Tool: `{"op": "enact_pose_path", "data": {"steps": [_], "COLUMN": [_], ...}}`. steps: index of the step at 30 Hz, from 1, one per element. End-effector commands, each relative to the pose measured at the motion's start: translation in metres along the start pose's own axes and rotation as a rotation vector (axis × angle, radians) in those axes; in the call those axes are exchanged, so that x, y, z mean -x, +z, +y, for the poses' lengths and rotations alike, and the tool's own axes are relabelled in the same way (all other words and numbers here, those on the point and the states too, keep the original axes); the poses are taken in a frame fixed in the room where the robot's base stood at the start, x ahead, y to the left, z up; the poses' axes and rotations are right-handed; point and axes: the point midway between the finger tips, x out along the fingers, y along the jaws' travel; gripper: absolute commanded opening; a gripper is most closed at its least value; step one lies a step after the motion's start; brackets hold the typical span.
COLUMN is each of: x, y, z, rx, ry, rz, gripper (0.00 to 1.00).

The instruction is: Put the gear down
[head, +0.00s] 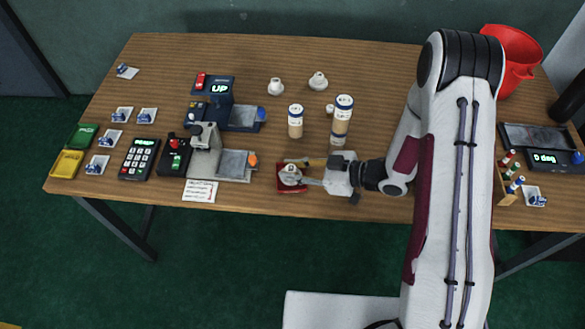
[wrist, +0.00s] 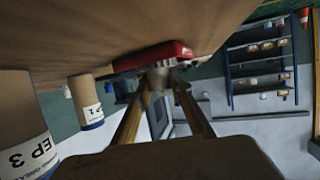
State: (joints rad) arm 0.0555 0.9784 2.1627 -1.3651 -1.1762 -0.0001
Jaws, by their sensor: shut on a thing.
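My gripper (head: 303,174) reaches in from the right, low over the front of the table. It is shut on a small pale metal piece, which looks like the gear (head: 290,174). The gear is at or just above a red tray (head: 283,187); I cannot tell whether they touch. In the wrist view, the two fingers of my gripper (wrist: 160,95) close on the grey gear (wrist: 158,78), with the red tray (wrist: 152,55) right beyond it. The fingers hide part of the gear.
Two cardboard canisters (head: 342,121) (head: 295,122) stand behind my gripper. A grey press (head: 207,150) with a plate is close on the left, with a blue one (head: 220,100) behind it. A paper note (head: 200,191) lies by the front edge. A red bucket (head: 512,58) stands back right.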

Motion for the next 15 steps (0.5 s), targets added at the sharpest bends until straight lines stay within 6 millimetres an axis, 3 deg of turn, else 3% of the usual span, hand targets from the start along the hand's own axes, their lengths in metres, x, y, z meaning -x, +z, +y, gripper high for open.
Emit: {"op": "enact_pose_path", "data": {"steps": [7,8,9,15], "x": [-0.0012,-0.0012,-0.0011,-0.0011], "y": [0.0028,0.0028,0.0026,0.0026], "z": [0.0,0.0001,0.0001,0.0], "rx": [0.0,0.001,0.001,0.0], "ry": [0.0,0.0,0.0,0.0], "rz": [0.0,0.0,0.0,0.0], "gripper": [0.0,0.25,0.36,0.37]}}
